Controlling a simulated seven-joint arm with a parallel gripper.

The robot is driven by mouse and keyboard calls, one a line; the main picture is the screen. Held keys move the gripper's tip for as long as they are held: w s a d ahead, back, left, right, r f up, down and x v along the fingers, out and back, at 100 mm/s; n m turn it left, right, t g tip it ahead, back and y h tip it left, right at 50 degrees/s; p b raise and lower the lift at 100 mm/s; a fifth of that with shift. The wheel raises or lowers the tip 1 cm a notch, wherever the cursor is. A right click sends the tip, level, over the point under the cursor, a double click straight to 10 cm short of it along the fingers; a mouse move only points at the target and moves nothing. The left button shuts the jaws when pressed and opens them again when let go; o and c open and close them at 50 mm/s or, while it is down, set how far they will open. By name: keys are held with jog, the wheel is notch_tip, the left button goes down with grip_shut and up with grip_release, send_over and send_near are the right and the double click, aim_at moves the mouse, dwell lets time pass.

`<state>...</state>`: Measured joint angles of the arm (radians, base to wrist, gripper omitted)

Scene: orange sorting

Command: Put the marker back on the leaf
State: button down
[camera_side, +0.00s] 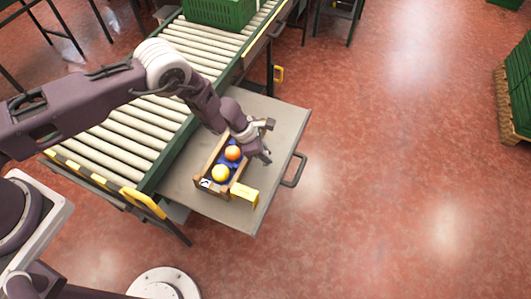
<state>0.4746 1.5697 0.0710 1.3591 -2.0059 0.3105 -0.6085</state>
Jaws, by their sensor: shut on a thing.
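The leaf (268,196) is a grey flap with a handle, level beside the roller conveyor. A yellow block (244,194), perhaps the marker, is at the near right corner of a wooden crate (213,192); I cannot tell if it rests on the leaf. The crate stands on the leaf with a blue lining and two fruits, an orange one (233,153) and a yellow-orange one (220,173). My gripper (265,157) is low at the crate's right side, beyond the yellow block and apart from it. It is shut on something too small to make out. My wrist hides the crate's far end.
The roller conveyor (123,136) runs along the leaf's left side, with a green crate (218,12) at its far end. The leaf's handle (294,170) sticks out to the right. The leaf's far right part is bare. Green crates (519,88) stand on a pallet far right.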

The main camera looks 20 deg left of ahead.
jog(key=shift+f, duration=0.7)
dwell(0.4)
jog(key=c, duration=1.2)
grip_release()
jog(key=shift+c, duration=0.2)
jog(key=o, duration=0.4)
jog(key=shift+r, duration=4)
